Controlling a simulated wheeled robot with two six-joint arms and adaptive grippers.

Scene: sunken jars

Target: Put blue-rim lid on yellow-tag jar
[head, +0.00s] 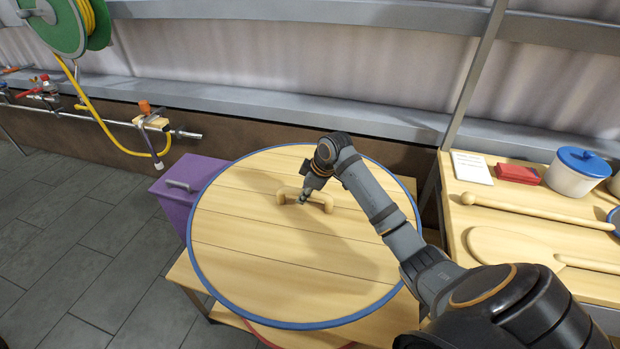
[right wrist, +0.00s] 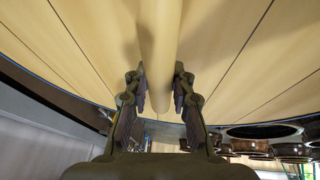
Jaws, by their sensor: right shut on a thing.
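The blue-rim lid (head: 270,262) is a large round disc of pale wooden planks with a blue edge, in the middle of the head view. Its wooden bar handle (head: 322,198) stands up from its top. My right gripper (head: 303,197) is shut on this handle; in the right wrist view the fingers (right wrist: 160,88) close on both sides of the handle (right wrist: 160,35). I cannot tell whether the lid is held clear of what lies under it. Several dark round jars (right wrist: 262,131) show beyond the lid's edge in the right wrist view. No yellow tag is visible. My left gripper is out of view.
A red-rimmed round thing (head: 300,338) and a wooden stand (head: 390,326) show under the lid. A purple box (head: 178,200) stands left of it. The right-hand table (head: 480,215) holds a blue-lidded pot (head: 577,172), a red block (head: 517,173) and wooden paddles. Left floor is clear.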

